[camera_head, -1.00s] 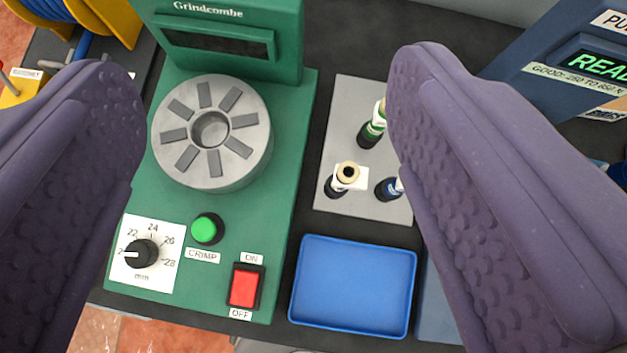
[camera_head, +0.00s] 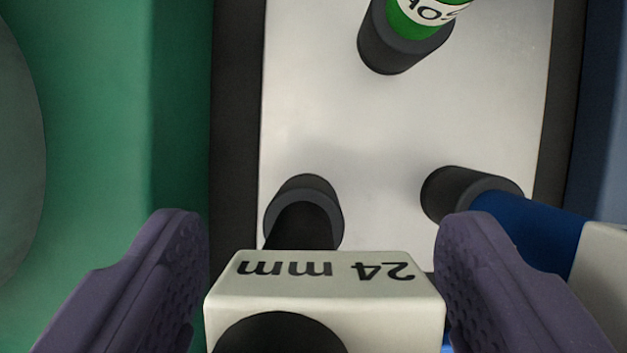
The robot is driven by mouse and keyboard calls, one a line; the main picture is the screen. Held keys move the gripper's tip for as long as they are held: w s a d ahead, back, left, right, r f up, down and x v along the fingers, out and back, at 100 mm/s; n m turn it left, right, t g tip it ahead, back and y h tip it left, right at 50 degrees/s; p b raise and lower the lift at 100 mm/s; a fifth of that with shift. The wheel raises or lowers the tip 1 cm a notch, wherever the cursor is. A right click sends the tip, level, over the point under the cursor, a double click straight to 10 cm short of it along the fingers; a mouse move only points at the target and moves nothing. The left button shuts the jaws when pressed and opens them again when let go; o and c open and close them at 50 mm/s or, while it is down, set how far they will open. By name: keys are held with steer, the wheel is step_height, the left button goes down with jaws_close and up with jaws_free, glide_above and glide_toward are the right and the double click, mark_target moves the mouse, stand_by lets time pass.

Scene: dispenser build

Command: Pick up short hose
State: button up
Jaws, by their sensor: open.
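A black hose piece (camera_head: 302,228) with a dark collar at its foot stands on the light grey plate. A white block tag (camera_head: 325,273) reading "24 mm", upside down, is on it, with a dark round part at the picture's bottom edge. My gripper (camera_head: 325,218) is open, one purple finger on each side of this tagged piece. A gap shows on the left; the right finger is very close to the tag, and I cannot tell if it touches. A blue piece (camera_head: 535,232) with a dark collar stands to the right, partly behind my right finger. A green-labelled piece (camera_head: 415,22) stands at the top.
The light grey plate (camera_head: 400,125) is bare between the pieces. A green machine body (camera_head: 110,120) rises along the left. A blue-grey surface (camera_head: 605,100) borders the right. A pale block (camera_head: 603,275) on the blue piece sits beside my right finger.

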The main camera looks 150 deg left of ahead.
steer(key=shift+c, duration=1.1)
jaws_close()
steer(key=shift+r, duration=0.15)
